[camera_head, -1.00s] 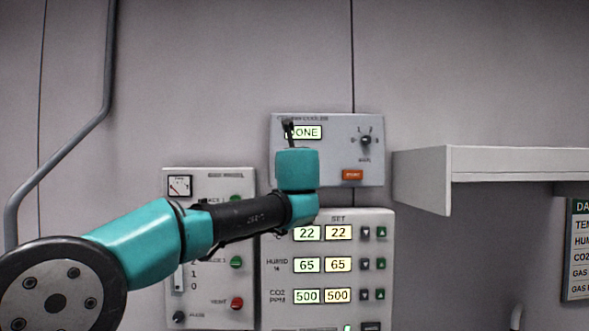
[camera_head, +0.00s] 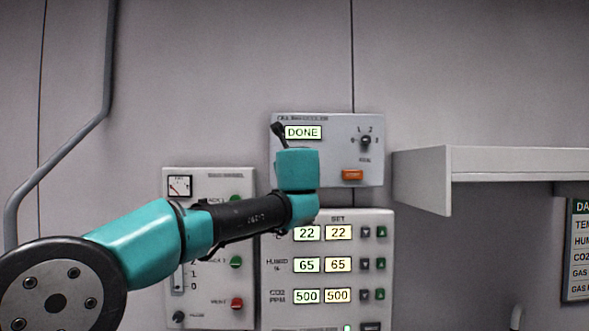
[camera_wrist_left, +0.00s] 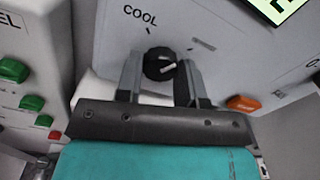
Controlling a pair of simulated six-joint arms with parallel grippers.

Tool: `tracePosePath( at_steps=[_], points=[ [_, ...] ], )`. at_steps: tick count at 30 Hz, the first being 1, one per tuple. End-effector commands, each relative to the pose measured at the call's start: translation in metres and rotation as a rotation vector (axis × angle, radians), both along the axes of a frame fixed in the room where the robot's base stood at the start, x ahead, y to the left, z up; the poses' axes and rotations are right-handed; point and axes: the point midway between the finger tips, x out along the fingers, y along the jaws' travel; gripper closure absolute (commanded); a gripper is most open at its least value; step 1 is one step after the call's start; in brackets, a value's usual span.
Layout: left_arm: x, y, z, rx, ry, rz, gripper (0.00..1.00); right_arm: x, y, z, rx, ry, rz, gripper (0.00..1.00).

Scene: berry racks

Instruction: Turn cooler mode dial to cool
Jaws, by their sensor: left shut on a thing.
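The mode dial is a round black knob (camera_wrist_left: 159,64) with a white pointer mark, on the pale cooler panel (camera_head: 340,128). In the left wrist view the mark points to the right, away from the COOL label (camera_wrist_left: 140,16) at the upper left. My left gripper (camera_wrist_left: 160,68) has its grey fingers on both sides of the knob, shut on it. My right gripper is in neither view.
The cooler panel also has a DONE display (camera_head: 303,132), a second dial (camera_head: 365,141) and an orange button (camera_head: 352,175). A control panel (camera_head: 338,300) with number displays is below it. A shelf (camera_head: 500,160) juts out at the right.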

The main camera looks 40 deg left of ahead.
Motion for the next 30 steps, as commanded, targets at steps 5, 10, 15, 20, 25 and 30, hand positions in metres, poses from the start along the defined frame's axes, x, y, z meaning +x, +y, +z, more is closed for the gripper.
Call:
tracePosePath(
  at_steps=[5, 10, 15, 20, 25, 30],
  points=[
    [0.0003, -0.0003, -0.0002, -0.111, -0.109, 0.0, 0.89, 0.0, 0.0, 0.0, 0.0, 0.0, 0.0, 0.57],
    [0.0005, -0.0005, -0.0001, -0.226, -0.224, 0.0, 0.89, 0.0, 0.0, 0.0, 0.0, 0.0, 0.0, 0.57],
    [0.0006, -0.0007, 0.0, -0.341, -0.338, 0.0, 0.89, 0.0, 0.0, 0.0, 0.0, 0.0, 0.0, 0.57],
    [0.0008, -0.0008, 0.0002, -0.449, -0.445, 0.0, 0.89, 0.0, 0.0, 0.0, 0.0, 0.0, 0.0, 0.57],
    [0.0009, -0.0009, 0.0003, -0.563, -0.559, 0.001, 0.89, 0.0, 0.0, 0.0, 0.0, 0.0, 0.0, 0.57],
    [0.001, -0.001, 0.0006, -0.677, -0.672, 0.001, 0.89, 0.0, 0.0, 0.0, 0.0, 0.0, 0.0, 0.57]
  ],
)
